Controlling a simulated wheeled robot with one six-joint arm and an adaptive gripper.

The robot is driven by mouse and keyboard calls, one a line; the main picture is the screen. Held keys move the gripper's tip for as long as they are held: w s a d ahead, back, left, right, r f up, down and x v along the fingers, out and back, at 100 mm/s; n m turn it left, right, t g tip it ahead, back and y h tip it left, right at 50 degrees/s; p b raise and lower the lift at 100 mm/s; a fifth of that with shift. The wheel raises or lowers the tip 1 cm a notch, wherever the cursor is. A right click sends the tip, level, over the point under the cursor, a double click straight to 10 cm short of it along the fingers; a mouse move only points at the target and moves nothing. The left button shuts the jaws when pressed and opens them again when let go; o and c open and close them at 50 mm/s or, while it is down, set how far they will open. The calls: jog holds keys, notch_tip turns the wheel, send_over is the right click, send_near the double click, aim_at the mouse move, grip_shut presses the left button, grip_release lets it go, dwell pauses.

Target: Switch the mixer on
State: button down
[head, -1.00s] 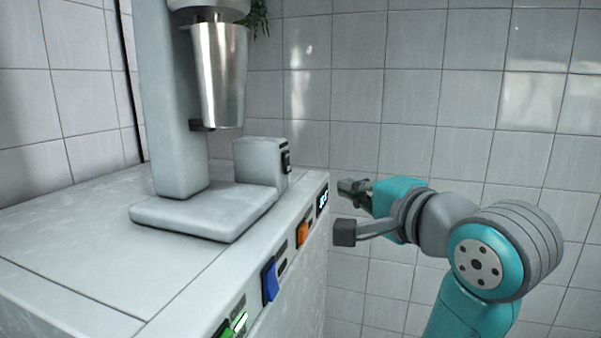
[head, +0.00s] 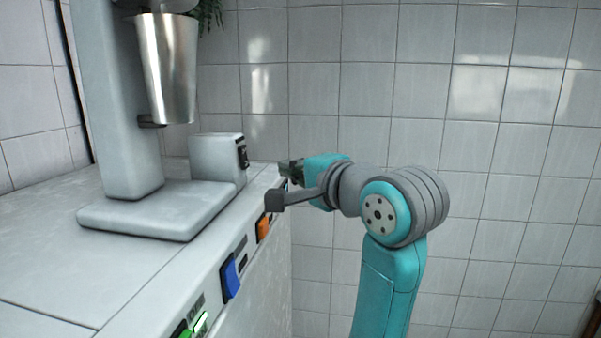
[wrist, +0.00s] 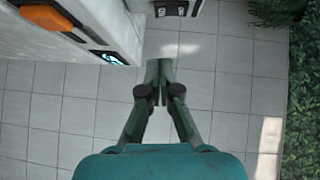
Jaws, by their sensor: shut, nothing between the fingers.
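The mixer (head: 118,110) is a grey stand on the counter, with a metal cup (head: 168,68) hanging from its head. A black rocker switch (head: 242,153) sits on the side of the low block on its base. The switch also shows at the top of the wrist view (wrist: 171,9). My gripper (head: 290,168) is shut and empty. In the head view it is right of the switch, near the counter's front edge. In the wrist view my gripper (wrist: 157,82) points toward the switch with a gap between them.
The counter front (head: 262,290) carries a green, a blue (head: 231,278) and an orange switch (head: 263,227), and a small lit display (wrist: 108,57). Tiled walls stand behind. Green foliage (wrist: 300,90) is at the right of the wrist view. Free room lies right of the counter.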

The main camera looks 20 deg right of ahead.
aim_at(249, 165)
jog(key=w+a, duration=0.1)
jog(key=w, duration=0.1)
jog(key=w+a, duration=0.1)
jog(key=w, duration=0.1)
jog(key=w+a, duration=0.1)
jog(key=w, duration=0.1)
jog(key=shift+f, duration=0.35)
jog(key=shift+w+a+f, duration=0.1)
jog(key=shift+w+a, duration=0.2)
jog(key=shift+a, duration=0.15)
jog(key=shift+w+a, duration=0.1)
jog(key=shift+a, duration=0.1)
jog(key=shift+f, duration=0.1)
